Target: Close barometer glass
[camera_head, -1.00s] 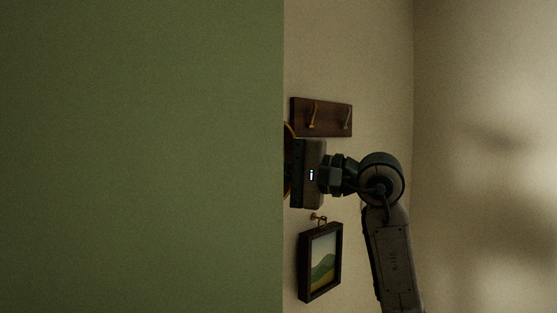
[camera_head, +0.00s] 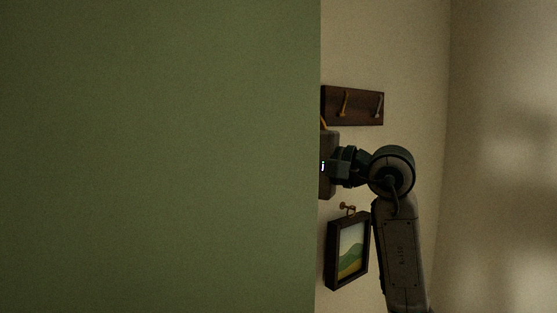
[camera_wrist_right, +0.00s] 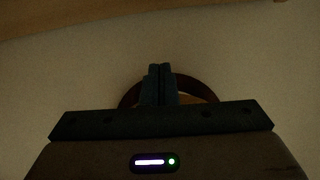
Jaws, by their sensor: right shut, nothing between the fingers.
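In the right wrist view a round thing with a dark brown rim (camera_wrist_right: 203,88), likely the barometer, shows on the pale wall behind my right gripper (camera_wrist_right: 159,72). A small golden-brown part shows inside the rim. Most of it is hidden by the gripper's fingers and body, so I cannot tell how the glass stands or whether the fingers touch it. The fingers are shut together and empty. In the head view the fingers and the barometer are hidden behind a green surface; only a bit of a yellow curve (camera_head: 323,122) shows at its edge. My left gripper is not seen.
The large green surface (camera_head: 160,150) blocks the left part of the head view. A dark hook rack (camera_head: 353,106) hangs above my right wrist and a framed landscape picture (camera_head: 348,250) below it. The wall to the right (camera_head: 500,150) is bare.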

